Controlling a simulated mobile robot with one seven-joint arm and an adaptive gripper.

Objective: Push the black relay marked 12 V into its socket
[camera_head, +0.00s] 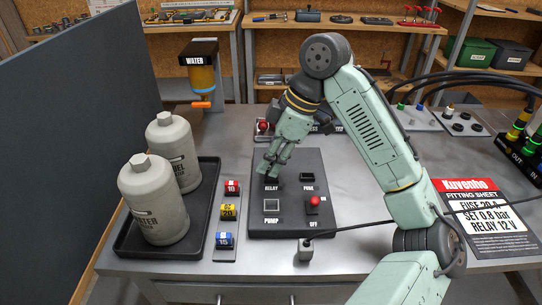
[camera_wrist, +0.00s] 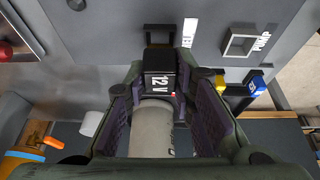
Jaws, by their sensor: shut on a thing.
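The black relay (camera_wrist: 158,70) with white 12 V lettering sits between my gripper's fingers in the wrist view. My gripper (camera_wrist: 160,85) is shut on it. In the head view my gripper (camera_head: 268,168) points down just above the RELAY label (camera_head: 271,188) on the dark panel (camera_head: 323,226), and the fingers hide the relay. In the wrist view the dark frame of the relay socket (camera_wrist: 158,28) shows just beyond the relay, beside the white RELAY label (camera_wrist: 190,32). The relay overlaps part of this frame; I cannot tell whether it touches the socket or how deep it sits.
The panel also carries an empty PUMP socket (camera_head: 271,205), a FUSE socket (camera_head: 307,177) and a red switch (camera_head: 313,202). Coloured fuses (camera_head: 228,211) stand in a strip to the left. Two grey canisters (camera_head: 154,200) stand in a black tray (camera_head: 205,225). A fitting sheet (camera_head: 486,220) lies right.

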